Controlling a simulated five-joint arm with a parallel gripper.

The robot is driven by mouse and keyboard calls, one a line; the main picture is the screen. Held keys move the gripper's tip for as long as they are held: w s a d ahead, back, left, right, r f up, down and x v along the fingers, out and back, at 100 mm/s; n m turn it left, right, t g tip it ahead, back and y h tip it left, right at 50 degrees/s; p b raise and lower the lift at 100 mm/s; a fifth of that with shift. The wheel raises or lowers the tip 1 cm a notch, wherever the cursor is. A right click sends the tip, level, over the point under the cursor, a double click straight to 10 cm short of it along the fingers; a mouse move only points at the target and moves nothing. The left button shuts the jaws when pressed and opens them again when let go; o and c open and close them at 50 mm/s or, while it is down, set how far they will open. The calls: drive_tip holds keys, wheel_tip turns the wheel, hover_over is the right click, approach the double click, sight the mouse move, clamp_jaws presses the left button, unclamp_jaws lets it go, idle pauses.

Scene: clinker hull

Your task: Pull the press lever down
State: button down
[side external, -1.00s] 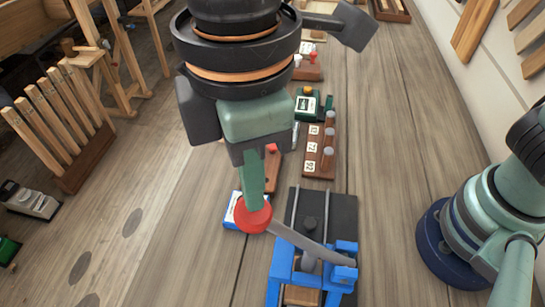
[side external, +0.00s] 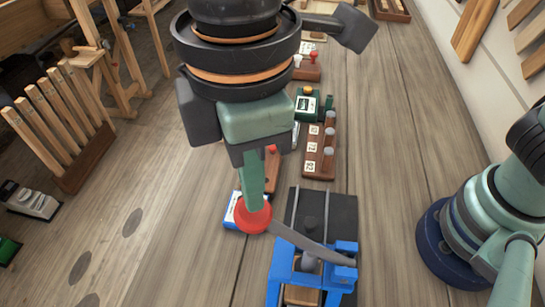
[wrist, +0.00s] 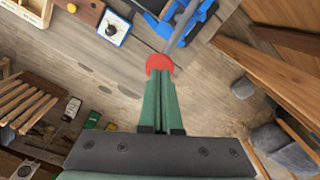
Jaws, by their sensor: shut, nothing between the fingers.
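The press (side external: 342,283) has a blue frame on a dark base at the lower middle of the side view; its blue parts also show at the top of the wrist view (wrist: 196,14). Its grey lever (side external: 300,241) slopes up slightly leftward to a red ball knob (side external: 253,217). The knob shows in the wrist view (wrist: 159,62) just beyond my fingertips. My gripper (side external: 254,200) has its green fingers shut and empty, pointing down at the top of the knob. The tips appear to touch it, but the exact contact is hidden.
A white and blue box (side external: 231,212) sits just left of the knob. A brown block with numbered tags (side external: 312,160) and a green device (side external: 307,104) stand farther back. A slatted wooden rack (side external: 85,160) is at left.

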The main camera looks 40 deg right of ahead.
drive_tip(key=shift+f, duration=0.25)
drive_tip(key=shift+f, duration=0.35)
